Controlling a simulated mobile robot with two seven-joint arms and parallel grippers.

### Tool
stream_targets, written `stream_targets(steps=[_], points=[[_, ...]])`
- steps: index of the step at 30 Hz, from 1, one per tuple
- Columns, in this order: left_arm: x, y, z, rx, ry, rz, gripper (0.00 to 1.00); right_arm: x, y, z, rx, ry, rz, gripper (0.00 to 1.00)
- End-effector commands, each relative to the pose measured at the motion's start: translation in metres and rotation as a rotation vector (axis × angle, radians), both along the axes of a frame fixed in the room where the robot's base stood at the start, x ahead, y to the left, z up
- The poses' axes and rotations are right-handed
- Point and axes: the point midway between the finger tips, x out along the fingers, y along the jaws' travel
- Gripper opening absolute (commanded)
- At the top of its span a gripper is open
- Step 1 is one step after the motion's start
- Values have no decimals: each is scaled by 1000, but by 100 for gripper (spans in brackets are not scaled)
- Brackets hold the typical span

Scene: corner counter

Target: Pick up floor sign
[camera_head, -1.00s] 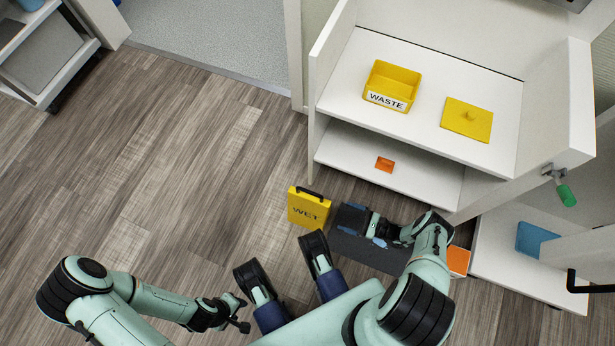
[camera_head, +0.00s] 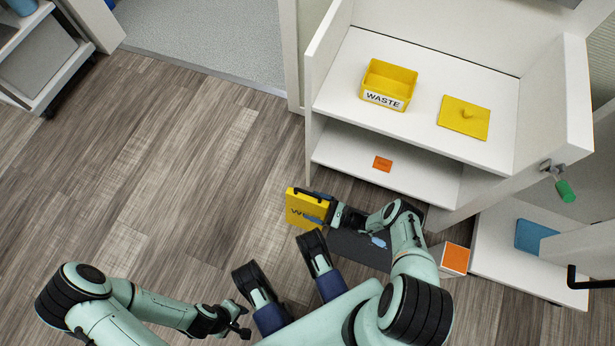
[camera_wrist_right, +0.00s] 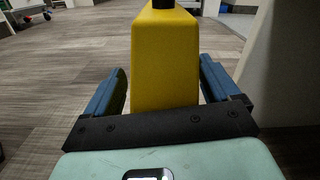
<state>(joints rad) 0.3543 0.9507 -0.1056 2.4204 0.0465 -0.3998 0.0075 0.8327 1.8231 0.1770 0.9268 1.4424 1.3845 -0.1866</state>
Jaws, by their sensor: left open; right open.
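The yellow floor sign (camera_head: 298,207) with black lettering and a dark handle stands on the floor in the head view, in front of the cabinet. My right gripper (camera_head: 318,208) is at its right side and hides part of the lettering. In the right wrist view the sign (camera_wrist_right: 165,60) rises between the two blue fingers of my right gripper (camera_wrist_right: 163,92), which are open with a gap on each side. My left gripper (camera_head: 243,321) is open and empty, low over the floor, left of my body.
A white cabinet (camera_head: 330,95) holds a yellow WASTE bin (camera_head: 386,84), a yellow lid (camera_head: 463,117) and an orange item (camera_head: 382,164) on its shelves. A dark grey box (camera_head: 360,249) sits under my right arm; an orange-topped box (camera_head: 455,258) is right of it. Floor to the left is clear.

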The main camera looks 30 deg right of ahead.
Motion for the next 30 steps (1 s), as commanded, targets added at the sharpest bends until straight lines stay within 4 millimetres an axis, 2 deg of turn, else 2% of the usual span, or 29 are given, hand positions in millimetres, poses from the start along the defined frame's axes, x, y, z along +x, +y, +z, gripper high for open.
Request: stream_targets(steps=[8, 11, 15, 16, 17, 30], points=[[-2, 0, 0, 0, 5, 1, 43, 3, 2, 0, -1, 0, -1, 89], [-1, 0, 0, 0, 5, 1, 43, 3, 2, 0, -1, 0, -1, 60], [-1, 0, 0, -1, 4, 0, 43, 3, 2, 0, -1, 0, -1, 14], [-1, 0, 0, -1, 4, 0, 43, 3, 2, 0, -1, 0, -1, 4], [-1, 0, 0, -1, 4, 0, 43, 3, 2, 0, -1, 0, -1, 0], [5, -1, 3, 1, -18, -2, 43, 4, 1, 8, -1, -4, -2, 0]])
